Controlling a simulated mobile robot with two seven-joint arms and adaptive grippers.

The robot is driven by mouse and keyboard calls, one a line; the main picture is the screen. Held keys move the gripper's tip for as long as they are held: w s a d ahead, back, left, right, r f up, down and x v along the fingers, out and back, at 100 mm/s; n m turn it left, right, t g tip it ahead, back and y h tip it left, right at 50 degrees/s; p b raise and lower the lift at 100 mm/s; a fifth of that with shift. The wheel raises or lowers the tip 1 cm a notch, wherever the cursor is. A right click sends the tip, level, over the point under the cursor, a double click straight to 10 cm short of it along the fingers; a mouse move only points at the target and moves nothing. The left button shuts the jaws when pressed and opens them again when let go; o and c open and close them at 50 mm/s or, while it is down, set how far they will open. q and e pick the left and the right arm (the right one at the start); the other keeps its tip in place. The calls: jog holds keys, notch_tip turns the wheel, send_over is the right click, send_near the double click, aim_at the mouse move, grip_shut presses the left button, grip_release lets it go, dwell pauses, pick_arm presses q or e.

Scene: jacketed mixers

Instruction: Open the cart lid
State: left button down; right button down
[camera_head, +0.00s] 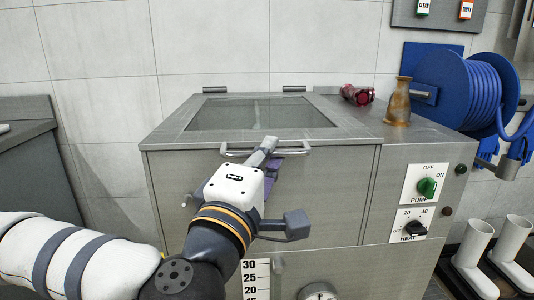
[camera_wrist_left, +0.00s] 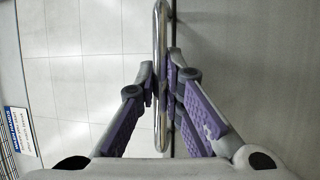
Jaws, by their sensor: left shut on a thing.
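The cart is a grey metal box whose lid (camera_head: 330,138) lies flat and shut on top, with a dark window in it and two hinges at the back edge. A bar handle (camera_head: 233,152) runs along the lid's front edge; it also shows upright in the left wrist view (camera_wrist_left: 160,20). My left gripper (camera_head: 270,150) comes from the front and is at the handle's middle. In the left wrist view, its purple-padded fingers (camera_wrist_left: 160,85) are closed on either side of the bar. My right gripper is not in view.
Pump and heat knobs are on the front right. A blue hose reel (camera_head: 455,90) hangs on the wall; white boots (camera_head: 470,250) stand at the lower right.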

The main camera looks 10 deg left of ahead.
pick_arm(q)
jog(key=shift+r, duration=0.1)
